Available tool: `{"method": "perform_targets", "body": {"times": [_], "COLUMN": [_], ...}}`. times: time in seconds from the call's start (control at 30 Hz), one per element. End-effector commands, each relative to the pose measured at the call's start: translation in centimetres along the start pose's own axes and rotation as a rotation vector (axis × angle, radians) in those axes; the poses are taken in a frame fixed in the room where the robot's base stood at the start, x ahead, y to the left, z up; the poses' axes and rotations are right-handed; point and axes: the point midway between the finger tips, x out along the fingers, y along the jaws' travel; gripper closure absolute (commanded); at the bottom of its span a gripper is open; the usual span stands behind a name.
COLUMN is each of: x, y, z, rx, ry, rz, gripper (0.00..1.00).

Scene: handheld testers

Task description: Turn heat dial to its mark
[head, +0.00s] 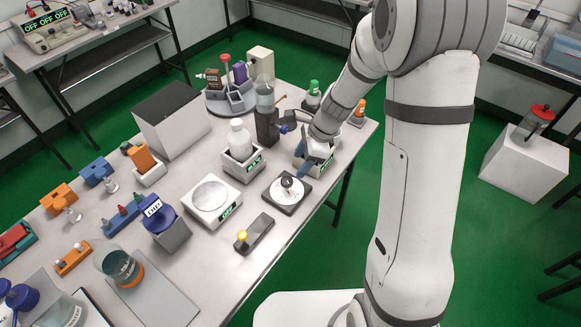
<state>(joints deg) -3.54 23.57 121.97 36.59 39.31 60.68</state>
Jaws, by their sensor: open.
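A round white dial (290,196) with a dark knob (287,182) on top sits on a dark square base (273,199) near the table's right front edge. It looks like the heat dial, but I cannot read a label or make out its mark. The view is too small to tell whether the fingers touch the knob.
A white scale (212,200) and a box holding a white bottle (239,141) stand left of the dial. A grey block with a yellow knob (241,236) lies in front. A dark stand with a clear bottle (265,98) is behind. The table edge is close on the right.

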Motion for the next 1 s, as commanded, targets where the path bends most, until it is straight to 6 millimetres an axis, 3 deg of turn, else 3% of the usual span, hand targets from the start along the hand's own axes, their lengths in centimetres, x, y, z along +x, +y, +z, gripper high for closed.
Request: {"method": "perform_targets", "body": {"times": [0.6, 0.93, 1.0], "x": [7.8, 8.3, 8.2], "y": [-0.2, -0.3, -0.3], "z": [-0.1, -0.1, -0.1], "rx": [0.038, 0.038, 0.038], "ry": [-0.005, -0.005, -0.005], "rz": [0.004, 0.002, 0.002], "gripper": [0.45, 0.45, 0.49]}}
